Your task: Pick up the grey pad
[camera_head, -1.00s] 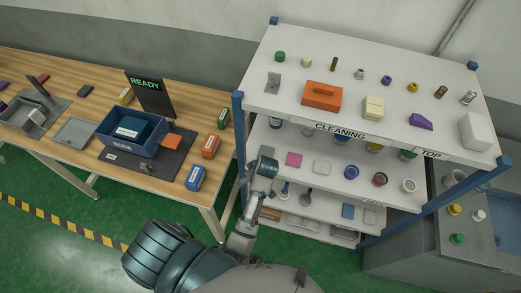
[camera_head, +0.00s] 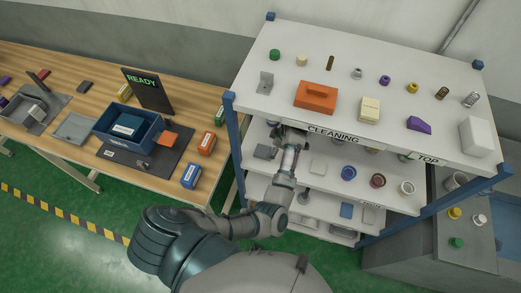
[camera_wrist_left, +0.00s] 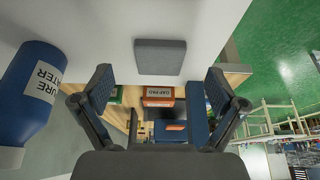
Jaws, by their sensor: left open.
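The grey pad (camera_head: 265,152) is a small flat square on the second shelf of the rack, near its left end. In the left wrist view the pad (camera_wrist_left: 160,57) lies ahead of my fingertips, centred between them, with a gap. My left gripper (camera_wrist_left: 158,88) is open and empty, its two dark fingers spread apart. In the head view the left gripper (camera_head: 291,132) reaches in under the top shelf, just right of the pad. The shelf edge partly hides its fingers. My right gripper is not in view.
A blue bottle (camera_wrist_left: 32,85) stands close to the left finger in the left wrist view. The top shelf (camera_head: 310,52) overhangs the second one. A blue rack post (camera_head: 233,145) stands at the left.

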